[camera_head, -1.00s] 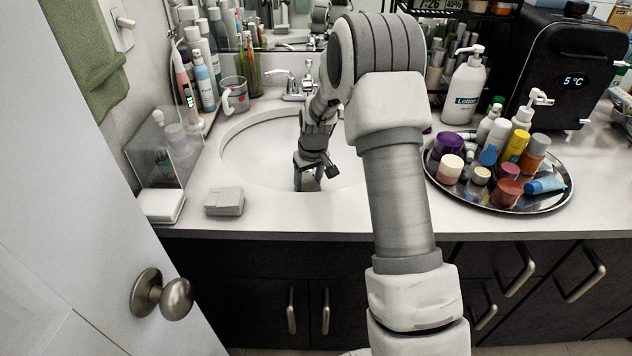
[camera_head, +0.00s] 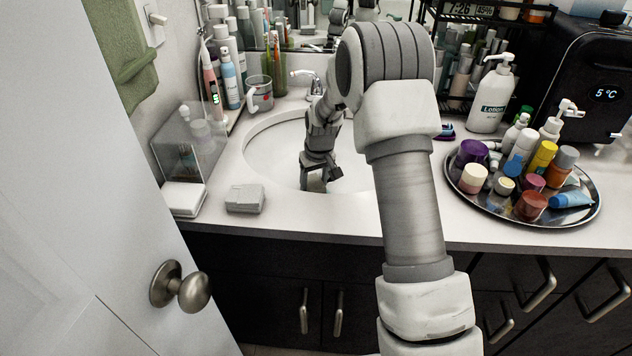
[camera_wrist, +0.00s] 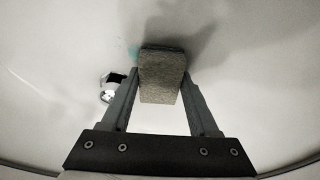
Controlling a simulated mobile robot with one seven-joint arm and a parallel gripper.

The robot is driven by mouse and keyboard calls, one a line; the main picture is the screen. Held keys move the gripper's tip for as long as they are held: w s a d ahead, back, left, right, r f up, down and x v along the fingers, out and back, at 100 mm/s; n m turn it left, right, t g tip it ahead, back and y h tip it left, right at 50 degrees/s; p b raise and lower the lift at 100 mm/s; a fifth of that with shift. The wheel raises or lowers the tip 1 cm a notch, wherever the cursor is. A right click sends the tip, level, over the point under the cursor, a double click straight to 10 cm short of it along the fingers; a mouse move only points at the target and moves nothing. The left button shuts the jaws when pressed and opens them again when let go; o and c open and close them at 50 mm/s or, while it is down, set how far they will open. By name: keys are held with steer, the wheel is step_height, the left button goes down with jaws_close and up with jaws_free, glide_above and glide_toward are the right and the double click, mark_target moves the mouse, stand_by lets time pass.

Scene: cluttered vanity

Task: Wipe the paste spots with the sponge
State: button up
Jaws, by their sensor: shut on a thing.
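My gripper (camera_head: 316,181) is down inside the white sink basin (camera_head: 275,170), near its front side. In the wrist view my gripper (camera_wrist: 162,82) is shut on a grey-brown sponge (camera_wrist: 162,72), with one finger on each side of it. The sponge is close to the basin surface; I cannot tell whether it touches. A small faint teal paste spot (camera_wrist: 133,53) shows on the basin just left of the sponge's far end. Other spots are not clearly visible; my arm hides part of the basin.
The drain (camera_wrist: 110,89) lies left of the gripper in the wrist view. A grey box (camera_head: 245,198) sits on the counter left of the basin. A round metal tray (camera_head: 575,212) with several bottles and jars stands right. A faucet (camera_head: 309,79) is behind the basin.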

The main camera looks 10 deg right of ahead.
mark_target(314, 183)
steer(key=shift+w+p+v, duration=0.2)
steer(key=shift+p+v, duration=0.35)
steer(key=shift+v, duration=0.4)
steer(key=shift+w+p+v, duration=0.2)
steer(key=shift+p+v, duration=0.4)
steer(key=shift+v, duration=0.35)
steer(key=shift+w+p+v, duration=0.2)
steer(key=shift+p+v, duration=0.35)
steer(key=shift+v, duration=0.4)
steer(key=shift+a+r, duration=0.1)
steer(key=shift+r, duration=0.05)
steer(key=shift+w+p+v, duration=0.15)
steer(key=shift+p+v, duration=0.35)
steer(key=shift+v, duration=0.25)
steer(key=shift+w+p+v, duration=0.15)
steer(key=shift+p+v, duration=0.35)
steer(key=shift+v, duration=0.25)
